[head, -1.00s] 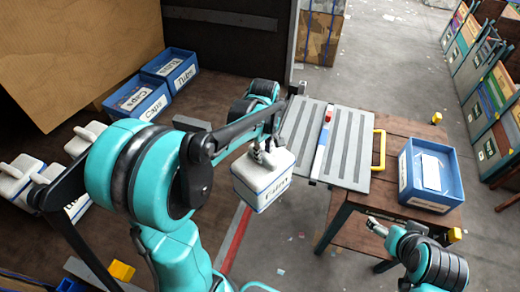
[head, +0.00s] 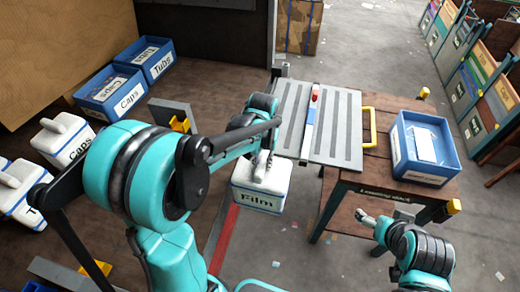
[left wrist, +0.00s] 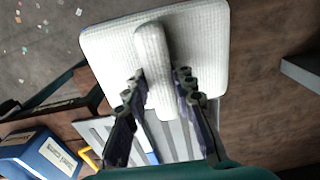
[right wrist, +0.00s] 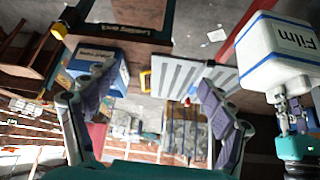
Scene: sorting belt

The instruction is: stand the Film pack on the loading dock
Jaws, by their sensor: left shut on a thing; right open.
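The Film pack (head: 260,197) is a white box with a blue stripe, a "Film" label and a handle on top. My left gripper (head: 263,166) is shut on that handle. In the left wrist view the handle (left wrist: 153,70) lies between the fingers. The pack hangs roughly upright left of the wooden loading dock (head: 390,187), beside the near end of the grey ribbed plate (head: 343,130). The dock's name label (right wrist: 112,29) shows in the right wrist view. My right gripper (head: 366,217) is open and empty in front of the dock.
A blue bin (head: 395,150) with a white label inside stands on the dock's right. A yellow handle (head: 370,127) edges the plate. Blue Caps (head: 108,108) and Tube (head: 153,66) bins and several white packs sit on the brown floor at left. Bare wood shows on the dock's near part.

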